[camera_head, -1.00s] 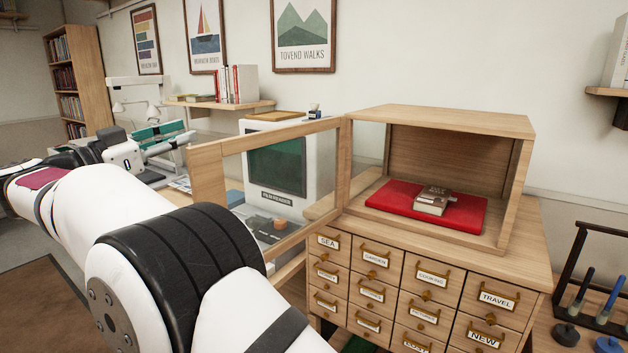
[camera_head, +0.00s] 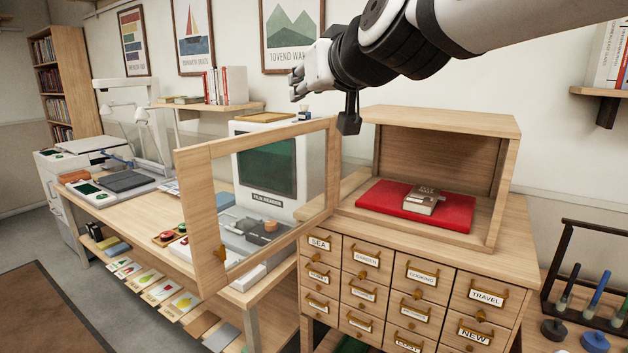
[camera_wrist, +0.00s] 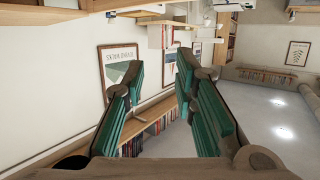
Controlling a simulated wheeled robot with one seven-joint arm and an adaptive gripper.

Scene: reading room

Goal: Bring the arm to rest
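My arm reaches in from the top right in the head view, above the wooden display case (camera_head: 455,122). My gripper (camera_head: 298,84) points left, in front of the wall posters and above the open glazed door. In the wrist view my gripper (camera_wrist: 160,77) has its two teal-padded fingers apart, with nothing between them. The gripper touches nothing that I can see.
The case's glazed door (camera_head: 205,228) stands open, swung left. A small book (camera_head: 424,199) lies on the red cushion (camera_head: 375,200) inside the case. Labelled drawers (camera_head: 380,285) are below. A film reader (camera_head: 300,155) stands behind the door. A pen rack (camera_head: 590,265) is at right.

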